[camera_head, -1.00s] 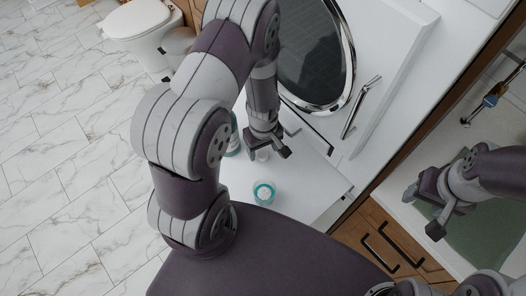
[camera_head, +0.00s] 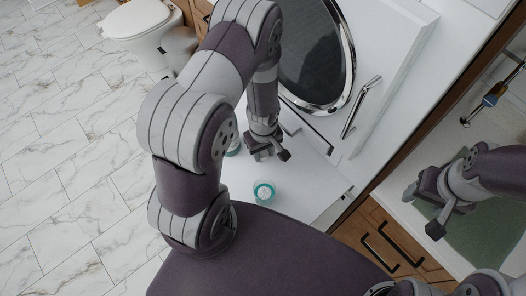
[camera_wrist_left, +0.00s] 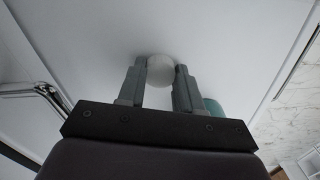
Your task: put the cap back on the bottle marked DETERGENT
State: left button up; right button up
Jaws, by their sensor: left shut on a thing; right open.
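My left gripper (camera_head: 264,155) is shut on a small white round cap (camera_wrist_left: 160,70), which shows between its fingertips in the left wrist view. The cap is hard to make out in the head view. A teal and white bottle (camera_head: 264,191) stands on the white counter, nearer to me than the gripper. A second teal bottle (camera_head: 233,147) stands left of the gripper, mostly hidden by my left arm. A teal edge (camera_wrist_left: 214,107) shows beside a finger in the left wrist view. No label is readable. My right gripper (camera_head: 423,211) is open and empty at the right.
A round mirror (camera_head: 316,50) with a chrome rim is behind the left gripper. A chrome tap (camera_head: 361,107) stands right of it. Wooden drawers (camera_head: 385,240) with dark handles are below. A green mat (camera_head: 470,240) lies under the right gripper. The counter right of the near bottle is clear.

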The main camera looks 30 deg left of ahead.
aim_at(264, 153)
pick_arm(q)
jog(key=shift+r, duration=0.6)
notch_tip(264, 153, up, 3)
jog(key=shift+w+f+b, duration=0.1)
jog(key=shift+f+b, duration=0.05)
jog(key=shift+b, duration=0.2)
jog(key=s+d+r+b, duration=0.1)
jog(key=s+d+r, duration=0.5)
jog(key=d, duration=0.4)
jog(key=shift+r, duration=0.55)
